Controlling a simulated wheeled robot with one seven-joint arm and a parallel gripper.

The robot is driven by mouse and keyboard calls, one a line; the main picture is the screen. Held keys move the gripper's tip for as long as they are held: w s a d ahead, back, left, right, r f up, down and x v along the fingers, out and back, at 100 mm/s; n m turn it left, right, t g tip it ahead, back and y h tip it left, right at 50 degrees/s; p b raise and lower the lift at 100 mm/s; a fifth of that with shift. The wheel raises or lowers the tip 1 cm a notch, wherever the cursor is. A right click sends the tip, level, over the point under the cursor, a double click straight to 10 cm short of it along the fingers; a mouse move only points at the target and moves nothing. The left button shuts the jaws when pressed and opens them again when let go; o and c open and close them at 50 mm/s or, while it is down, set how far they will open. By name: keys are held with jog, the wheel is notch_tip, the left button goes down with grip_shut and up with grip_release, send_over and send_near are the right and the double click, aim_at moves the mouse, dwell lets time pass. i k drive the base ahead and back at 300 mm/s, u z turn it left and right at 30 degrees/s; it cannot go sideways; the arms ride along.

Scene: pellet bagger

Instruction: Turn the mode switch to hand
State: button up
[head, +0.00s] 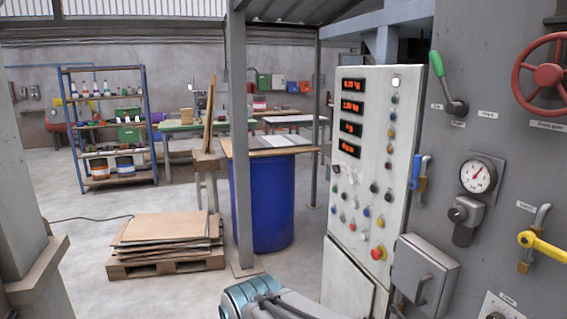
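I cannot make out which control is the mode switch; the labels are too small to read. The white control cabinet (372,165) carries red number displays (352,106) and many small coloured knobs and buttons. On the grey machine wall to its right is a lever with a green handle (437,64), tilted up to the left, with small labels around its pivot. A dark rotary knob (496,316) on a light plate is cut off at the bottom edge. My arm shows at the bottom centre; my gripper is not in view.
A red handwheel (547,75), a gauge (478,176), a yellow valve lever (543,244) and a grey handled box (423,275) stick out from the wall. A post, a blue drum (270,212) and a pallet with boards (165,262) stand left. Floor beyond is open.

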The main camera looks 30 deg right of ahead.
aim_at(335, 168)
jog(key=z, duration=0.3)
jog(key=i, duration=1.55)
jog(key=z, duration=0.6)
jog(key=i, duration=0.85)
jog(key=z, duration=0.2)
